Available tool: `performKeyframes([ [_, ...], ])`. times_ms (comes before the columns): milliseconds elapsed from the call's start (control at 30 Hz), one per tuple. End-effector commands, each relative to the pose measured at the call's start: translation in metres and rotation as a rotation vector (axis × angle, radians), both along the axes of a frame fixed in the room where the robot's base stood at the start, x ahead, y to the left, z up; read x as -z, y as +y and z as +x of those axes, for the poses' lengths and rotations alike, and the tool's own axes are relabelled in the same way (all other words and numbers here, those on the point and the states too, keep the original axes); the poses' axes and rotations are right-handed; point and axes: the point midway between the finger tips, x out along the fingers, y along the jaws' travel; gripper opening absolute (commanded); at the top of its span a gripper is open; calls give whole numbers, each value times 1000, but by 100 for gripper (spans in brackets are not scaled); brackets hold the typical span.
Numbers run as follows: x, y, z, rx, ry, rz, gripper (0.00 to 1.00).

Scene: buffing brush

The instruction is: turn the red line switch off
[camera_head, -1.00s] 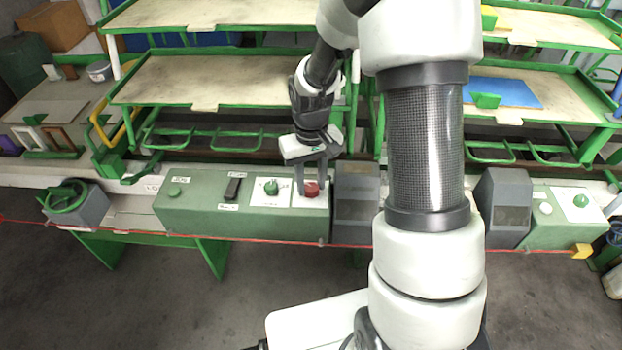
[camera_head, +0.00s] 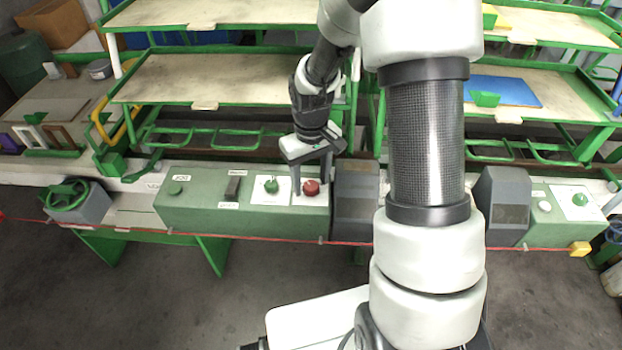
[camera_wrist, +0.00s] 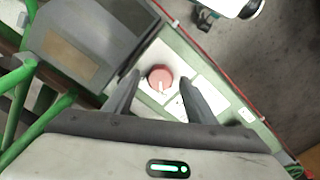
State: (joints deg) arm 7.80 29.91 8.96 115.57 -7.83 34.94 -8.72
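The red line switch (camera_head: 311,187) is a round red knob on a white plate at the right end of the green control box (camera_head: 190,212). In the wrist view the red knob (camera_wrist: 160,77) shows a pale pointer mark on its lower part. My gripper (camera_head: 311,190) is open, pointing down at the knob. In the wrist view its two fingers (camera_wrist: 156,100) stand on either side of the knob with gaps visible; whether the tips are level with it, I cannot tell.
A green knob (camera_head: 271,185) sits on a white plate left of the red one. A grey housing (camera_head: 356,215) stands close on the right of the box. A red cord (camera_head: 290,241) runs along the front. Green shelves (camera_head: 215,80) rise behind.

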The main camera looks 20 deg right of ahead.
Motion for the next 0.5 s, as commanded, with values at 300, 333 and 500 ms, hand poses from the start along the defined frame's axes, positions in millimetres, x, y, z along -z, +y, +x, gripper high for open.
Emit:
performKeyframes([
  [300,-1,0,0,1,1,0,51],
  [333,-3,0,0,2,0,0,51],
  [500,-28,0,1,1,-3,0,51],
])
